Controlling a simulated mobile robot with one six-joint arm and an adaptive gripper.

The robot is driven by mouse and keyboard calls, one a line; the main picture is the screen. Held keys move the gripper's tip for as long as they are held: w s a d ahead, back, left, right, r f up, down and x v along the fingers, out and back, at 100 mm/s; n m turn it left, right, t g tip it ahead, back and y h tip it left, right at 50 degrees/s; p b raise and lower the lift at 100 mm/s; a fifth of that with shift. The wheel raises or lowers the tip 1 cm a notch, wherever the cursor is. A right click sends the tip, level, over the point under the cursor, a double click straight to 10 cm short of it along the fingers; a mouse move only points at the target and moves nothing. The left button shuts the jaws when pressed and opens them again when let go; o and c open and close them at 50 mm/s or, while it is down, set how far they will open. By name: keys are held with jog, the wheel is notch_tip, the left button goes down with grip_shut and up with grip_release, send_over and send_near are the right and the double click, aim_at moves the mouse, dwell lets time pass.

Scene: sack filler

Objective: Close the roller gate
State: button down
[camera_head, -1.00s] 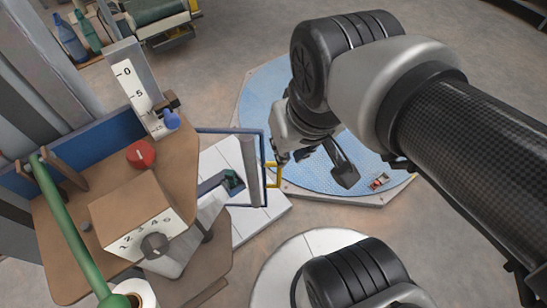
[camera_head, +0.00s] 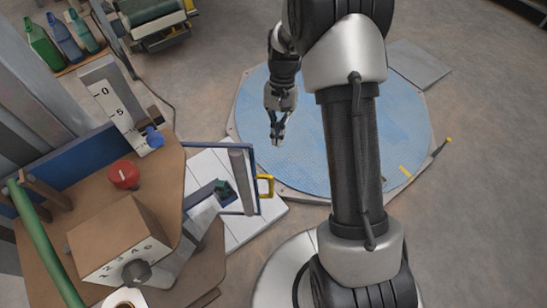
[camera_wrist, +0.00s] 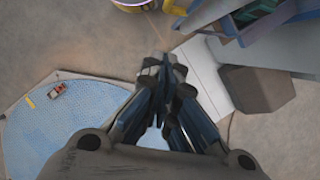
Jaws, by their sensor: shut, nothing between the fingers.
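The roller gate (camera_head: 256,165) is a thin blue frame with an upright grey roller (camera_head: 243,180) and a yellow handle (camera_head: 265,187) on its outer side. It stands out from the bench over white floor panels in the head view. My gripper (camera_head: 277,141) is shut and empty, pointing down in front of the blue round floor plate, above the handle in the picture and apart from it. In the wrist view my gripper's fingertips (camera_wrist: 165,68) are together, with nothing between them.
The wooden bench (camera_head: 155,195) at left carries a red knob (camera_head: 123,174), a numbered dial box (camera_head: 118,240) and a green bar (camera_head: 45,245). A scale post (camera_head: 113,103) stands behind. The blue round plate (camera_head: 310,130) is largely clear.

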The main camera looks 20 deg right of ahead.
jog(key=s+a+f+b, duration=0.3)
jog(key=s+f, duration=0.3)
jog(key=f, duration=0.4)
jog(key=shift+s+a+f+b, duration=0.25)
jog(key=shift+s+b, duration=0.15)
jog(key=shift+b, duration=0.25)
jog(key=shift+r, duration=0.1)
